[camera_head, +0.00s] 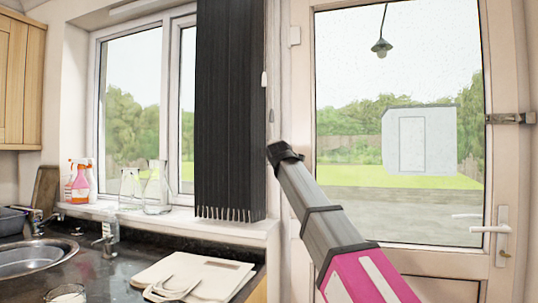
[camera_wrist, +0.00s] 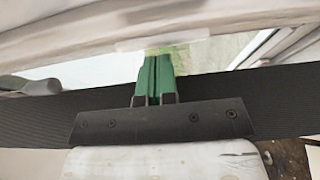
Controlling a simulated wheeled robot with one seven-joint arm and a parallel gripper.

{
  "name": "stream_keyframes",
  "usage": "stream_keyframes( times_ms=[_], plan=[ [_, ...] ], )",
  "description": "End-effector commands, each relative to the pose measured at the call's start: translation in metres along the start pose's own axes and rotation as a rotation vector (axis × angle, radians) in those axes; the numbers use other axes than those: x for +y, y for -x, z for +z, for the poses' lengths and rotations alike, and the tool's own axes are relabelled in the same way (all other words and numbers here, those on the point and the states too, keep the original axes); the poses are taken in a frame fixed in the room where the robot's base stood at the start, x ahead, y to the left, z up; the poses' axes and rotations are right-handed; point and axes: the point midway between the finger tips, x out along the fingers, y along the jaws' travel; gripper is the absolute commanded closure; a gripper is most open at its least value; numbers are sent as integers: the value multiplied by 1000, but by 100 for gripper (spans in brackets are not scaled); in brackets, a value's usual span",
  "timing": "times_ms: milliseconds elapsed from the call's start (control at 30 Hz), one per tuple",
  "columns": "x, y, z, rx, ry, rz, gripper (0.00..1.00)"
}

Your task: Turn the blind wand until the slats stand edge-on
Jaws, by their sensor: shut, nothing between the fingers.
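The dark vertical blind (camera_head: 229,110) hangs in a bunched stack at the right side of the window, with pale tips along its bottom edge. A small pale piece (camera_head: 264,79) shows at its right edge, and a grey piece hangs lower beside it; I cannot tell which belongs to the wand. In the wrist view the blind (camera_wrist: 285,95) runs across the picture as a dark band. My gripper (camera_wrist: 154,62) has green fingers shut together, empty, in front of the blind. A grey rounded rod (camera_wrist: 32,85) lies at the left, apart from the fingers.
A glazed door (camera_head: 400,215) with a handle (camera_head: 490,229) stands to the right. Spray bottles (camera_head: 80,182) and glass vessels (camera_head: 157,188) stand on the window sill. Below are a sink (camera_head: 35,258), a tap (camera_head: 108,238) and pale boards (camera_head: 205,275) on the dark worktop.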

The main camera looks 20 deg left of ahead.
Motion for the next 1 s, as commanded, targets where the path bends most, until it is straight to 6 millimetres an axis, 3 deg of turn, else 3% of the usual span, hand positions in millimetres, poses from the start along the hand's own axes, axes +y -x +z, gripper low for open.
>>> stream_keyframes(
  times_ms=[1000],
  plan=[
    [0, -16, 26, -2, 2, 0, 100]
  ],
)
